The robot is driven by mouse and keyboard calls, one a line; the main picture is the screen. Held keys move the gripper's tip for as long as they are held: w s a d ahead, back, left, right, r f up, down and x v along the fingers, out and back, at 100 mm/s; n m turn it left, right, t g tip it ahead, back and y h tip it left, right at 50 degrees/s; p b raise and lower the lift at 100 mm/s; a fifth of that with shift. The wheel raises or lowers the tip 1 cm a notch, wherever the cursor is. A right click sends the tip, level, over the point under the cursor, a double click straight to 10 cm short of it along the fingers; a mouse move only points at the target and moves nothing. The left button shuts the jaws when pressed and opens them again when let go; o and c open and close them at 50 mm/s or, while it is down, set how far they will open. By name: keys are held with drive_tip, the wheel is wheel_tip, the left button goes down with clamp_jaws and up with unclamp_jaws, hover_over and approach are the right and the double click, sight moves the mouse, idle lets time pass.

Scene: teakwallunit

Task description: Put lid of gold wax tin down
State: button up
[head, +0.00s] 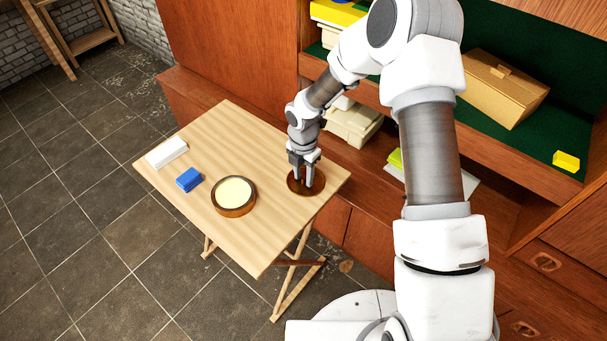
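The gold wax tin (233,208) stands uncovered near the table's front edge, with a pale yellow round surface showing inside its brown-gold rim. Its lid (318,188) is a dark brown-gold disc at the right end of the table, apart from the tin. It looks flat on or very close to the tabletop. My gripper (303,182) points down over the lid with its fingertips at the lid's middle. A gap shows between the fingers, but whether they grip a part of the lid is too small to tell.
The wooden folding table (215,140) also holds a blue block (189,179) and a white block (167,152) at the left. The teak wall unit (225,50) stands close behind, with a tan box (500,88) and a yellow block (566,161) on a shelf.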

wheel_tip(320, 180, up, 13)
drive_tip(key=p, duration=0.2)
wheel_tip(320, 180, up, 8)
drive_tip(key=m+t, duration=0.1)
drive_tip(key=m, duration=0.4)
hover_over(304, 179)
drive_tip(key=s+d, duration=0.2)
drive_tip(key=d, duration=0.3)
drive_tip(key=s+d+r+m+t+h, duration=0.1)
drive_tip(key=s+d+r+m, duration=0.2)
drive_tip(key=r+m, duration=0.15)
drive_tip(key=s+d+r+m+t, duration=0.1)
drive_tip(key=s+d+r+m, duration=0.15)
drive_tip(key=r+m, duration=0.2)
drive_tip(key=s+d+r+m+t, duration=0.1)
drive_tip(key=s+d+r+m, duration=0.1)
drive_tip(key=s+r+m, duration=0.2)
drive_tip(key=s+d+r+m+t+y, duration=0.1)
drive_tip(key=s+r+m, duration=0.3)
drive_tip(key=s+m, duration=0.6)
drive_tip(key=shift+s+d+t, duration=0.3)
drive_tip(key=shift+s+d, duration=0.35)
drive_tip(key=shift+s, duration=0.6)
